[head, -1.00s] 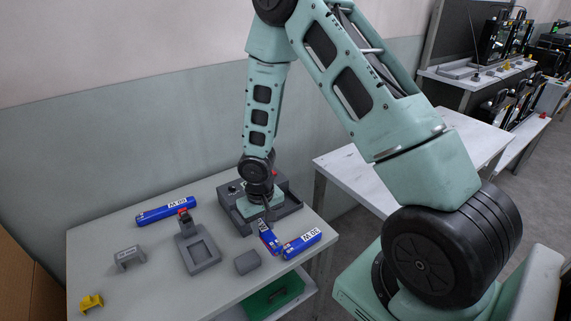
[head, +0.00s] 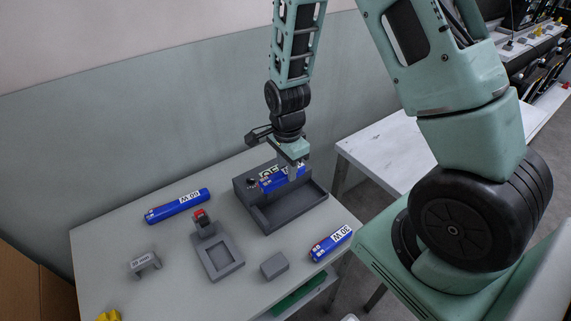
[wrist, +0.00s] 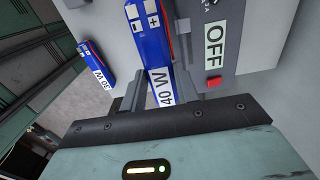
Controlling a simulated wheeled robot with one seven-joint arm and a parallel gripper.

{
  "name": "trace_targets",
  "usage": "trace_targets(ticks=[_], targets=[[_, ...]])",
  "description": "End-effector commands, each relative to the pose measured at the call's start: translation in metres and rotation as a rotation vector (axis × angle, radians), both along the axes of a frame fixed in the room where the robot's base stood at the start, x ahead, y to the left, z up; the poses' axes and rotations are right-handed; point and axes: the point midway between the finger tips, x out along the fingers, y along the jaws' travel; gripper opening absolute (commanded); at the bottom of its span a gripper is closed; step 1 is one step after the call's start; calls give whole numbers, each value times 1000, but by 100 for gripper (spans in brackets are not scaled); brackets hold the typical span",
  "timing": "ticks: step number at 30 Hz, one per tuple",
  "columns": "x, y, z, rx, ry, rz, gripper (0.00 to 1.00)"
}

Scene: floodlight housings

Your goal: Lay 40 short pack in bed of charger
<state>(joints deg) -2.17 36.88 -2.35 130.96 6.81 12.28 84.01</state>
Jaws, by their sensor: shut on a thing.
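My gripper (head: 290,170) is shut on a blue pack (head: 277,181), labelled 40 W in the wrist view (wrist: 148,30). It holds the pack over the dark grey charger (head: 262,216), near its back wall; the gap beneath is hard to judge. The charger is a box with a shallow open bed at the front and a raised back part. In the wrist view an OFF label (wrist: 215,45) and a red button (wrist: 214,83) show right of the pack. My gripper covers part of the pack and charger.
A 30 W pack (head: 331,243) lies right of the charger, and a 60 W pack (head: 178,206) lies at the back left. A grey fixture (head: 219,258), a small grey block (head: 274,265), a grey bracket (head: 144,262) and a yellow part (head: 109,315) stand on the table.

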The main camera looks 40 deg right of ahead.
Motion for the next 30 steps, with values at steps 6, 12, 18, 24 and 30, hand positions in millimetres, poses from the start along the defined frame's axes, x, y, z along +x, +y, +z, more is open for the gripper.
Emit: trace_targets(ticks=[6, 12, 18, 24, 30], targets=[[0, 0, -8, 1, 0, 1, 3], [0, 0, -27, 0, 0, 1, 3], [0, 0, -46, 0, -1, 3, 3], [0, 0, -65, 1, 0, 1, 3], [0, 0, -83, 1, -1, 3, 3]])
